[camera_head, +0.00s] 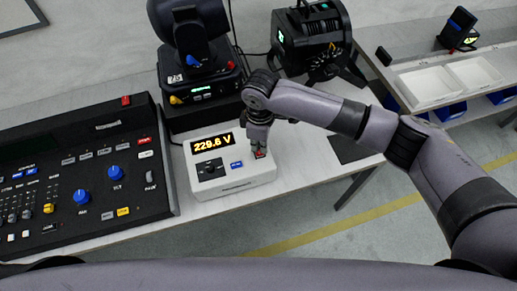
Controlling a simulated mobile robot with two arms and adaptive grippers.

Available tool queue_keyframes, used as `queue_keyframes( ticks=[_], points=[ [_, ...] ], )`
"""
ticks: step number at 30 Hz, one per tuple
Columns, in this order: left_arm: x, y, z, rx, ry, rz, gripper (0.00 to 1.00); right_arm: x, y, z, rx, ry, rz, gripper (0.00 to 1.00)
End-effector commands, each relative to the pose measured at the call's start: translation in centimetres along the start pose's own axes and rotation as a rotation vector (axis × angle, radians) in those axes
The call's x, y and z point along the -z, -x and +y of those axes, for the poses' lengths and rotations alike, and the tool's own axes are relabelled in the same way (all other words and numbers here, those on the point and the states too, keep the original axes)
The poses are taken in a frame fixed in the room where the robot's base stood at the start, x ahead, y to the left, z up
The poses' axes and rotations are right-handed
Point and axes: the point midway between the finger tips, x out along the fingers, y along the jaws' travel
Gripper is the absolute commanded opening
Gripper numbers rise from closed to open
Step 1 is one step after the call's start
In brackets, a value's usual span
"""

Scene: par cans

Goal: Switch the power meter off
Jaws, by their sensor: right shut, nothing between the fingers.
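The power meter (235,185) is a white box on the table in the middle of the view. Its lit display (212,143) reads 229.6 V in orange. A small red part (259,154) shows at the panel's right side, partly hidden by my gripper. My right gripper (259,149) is shut and empty, pointing down at that red part. I cannot tell whether it touches it. My left gripper is not in view.
A black control desk (75,215) with knobs stands left of the meter. A moving-head lamp (190,40) and a black spotlight (315,40) stand behind it. White trays (428,87) sit on another table at the right.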

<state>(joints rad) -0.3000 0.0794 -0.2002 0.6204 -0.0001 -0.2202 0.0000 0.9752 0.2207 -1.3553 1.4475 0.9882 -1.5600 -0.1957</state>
Motion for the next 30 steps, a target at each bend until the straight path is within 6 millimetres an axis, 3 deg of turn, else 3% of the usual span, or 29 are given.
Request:
queue_keyframes(
  ticks=[30],
  points=[
    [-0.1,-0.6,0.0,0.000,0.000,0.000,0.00,0.0,-1.4,0.0,0.000,0.000,0.000,0.00]
  ],
)
